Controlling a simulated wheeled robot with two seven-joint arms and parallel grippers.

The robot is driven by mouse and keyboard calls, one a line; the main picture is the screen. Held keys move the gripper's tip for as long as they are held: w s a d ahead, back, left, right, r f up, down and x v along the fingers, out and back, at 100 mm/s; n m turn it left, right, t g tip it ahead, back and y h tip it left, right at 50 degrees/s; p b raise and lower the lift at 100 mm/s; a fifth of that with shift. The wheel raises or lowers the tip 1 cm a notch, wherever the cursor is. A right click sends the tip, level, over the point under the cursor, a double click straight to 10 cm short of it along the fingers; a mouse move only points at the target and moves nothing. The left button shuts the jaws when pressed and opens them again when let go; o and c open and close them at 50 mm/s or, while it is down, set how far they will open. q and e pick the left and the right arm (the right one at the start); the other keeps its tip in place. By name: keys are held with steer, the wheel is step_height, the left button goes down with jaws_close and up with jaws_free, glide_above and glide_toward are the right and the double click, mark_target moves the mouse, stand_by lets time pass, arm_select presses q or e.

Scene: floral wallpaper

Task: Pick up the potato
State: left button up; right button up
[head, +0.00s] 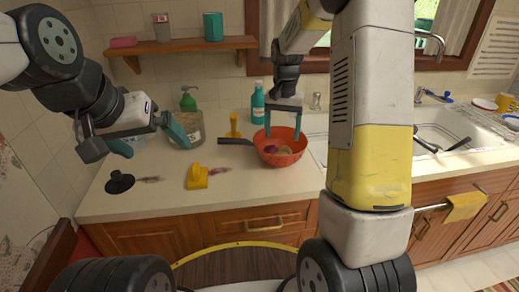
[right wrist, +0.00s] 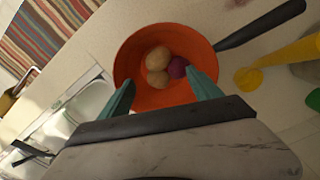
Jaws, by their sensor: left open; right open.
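The potatoes are two tan, rounded lumps in an orange bowl (head: 292,159) on the counter. The right wrist view shows one potato (right wrist: 158,58) and another potato (right wrist: 157,77) touching it, with a purple round item (right wrist: 177,67) beside them. My right gripper (head: 283,137) is open above the bowl, its teal fingers (right wrist: 163,90) spread on either side near the rim, holding nothing. My left gripper (head: 150,139) is open over the left part of the counter, away from the bowl.
A dark-handled utensil (head: 236,141) lies beside the bowl. A yellow brush (head: 234,126), a yellow tool (head: 197,177), a black plunger-like item (head: 119,181), a teal bottle (head: 257,103) and a glass jar (head: 188,128) stand around. The sink (head: 440,135) is right. The front counter is mostly clear.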

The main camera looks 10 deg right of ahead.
mark_target(281, 152)
steer(key=shift+f, duration=0.4)
steer(key=shift+s+a+f, duration=0.1)
steer(key=shift+s+f, duration=0.1)
steer(key=shift+f, duration=1.05)
steer(key=shift+s+d+f, duration=0.1)
steer(key=shift+s+f, duration=0.1)
steer(key=shift+f, duration=1)
steer(key=shift+s+a+f, duration=0.1)
steer(key=shift+s+f, duration=0.1)
steer(key=shift+f, duration=1.05)
steer(key=shift+r, duration=0.15)
steer(key=c, duration=1.4)
